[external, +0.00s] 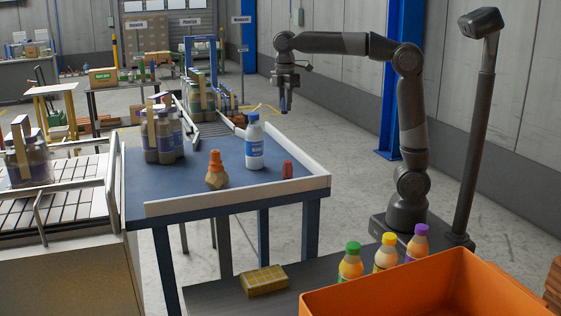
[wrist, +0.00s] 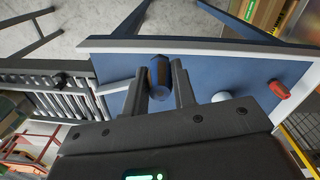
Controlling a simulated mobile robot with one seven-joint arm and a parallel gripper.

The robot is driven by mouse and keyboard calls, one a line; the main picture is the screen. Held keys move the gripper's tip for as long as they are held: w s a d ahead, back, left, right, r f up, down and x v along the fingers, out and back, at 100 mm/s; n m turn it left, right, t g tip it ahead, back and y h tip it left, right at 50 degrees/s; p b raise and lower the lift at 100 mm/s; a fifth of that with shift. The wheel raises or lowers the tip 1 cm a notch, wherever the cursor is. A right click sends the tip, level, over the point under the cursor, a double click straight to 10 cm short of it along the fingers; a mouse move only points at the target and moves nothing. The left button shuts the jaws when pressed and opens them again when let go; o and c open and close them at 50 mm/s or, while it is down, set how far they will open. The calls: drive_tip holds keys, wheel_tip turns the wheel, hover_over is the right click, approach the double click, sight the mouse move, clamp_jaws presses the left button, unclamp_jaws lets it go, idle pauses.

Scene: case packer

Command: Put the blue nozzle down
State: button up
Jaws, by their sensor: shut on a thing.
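In the wrist view my gripper (wrist: 160,88) is shut on the blue nozzle (wrist: 158,73), a dark blue piece with a tan part, held between the two fingers. The table top lies below and behind it in that view. In the external view the nozzle is too small and dark to make out clearly.
A pale rim (external: 240,196) edges the near side. An orange crate (external: 430,290) is in front.

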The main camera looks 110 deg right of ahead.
drive_tip(key=w+d+m, duration=0.1)
drive_tip(key=w+d, duration=0.1)
drive_tip(key=w, duration=1.2)
drive_tip(key=w+a+f, duration=0.4)
drive_tip(key=w, duration=0.1)
drive_tip(key=w+a+f, duration=0.2)
drive_tip(key=w+a, duration=0.1)
drive_tip(key=shift+w+a+f, duration=0.1)
drive_tip(key=shift+w+f, duration=0.05)
drive_tip(key=shift+f, duration=2.25)
drive_tip(key=o, duration=1)
drive_tip(key=shift+f, duration=0.1)
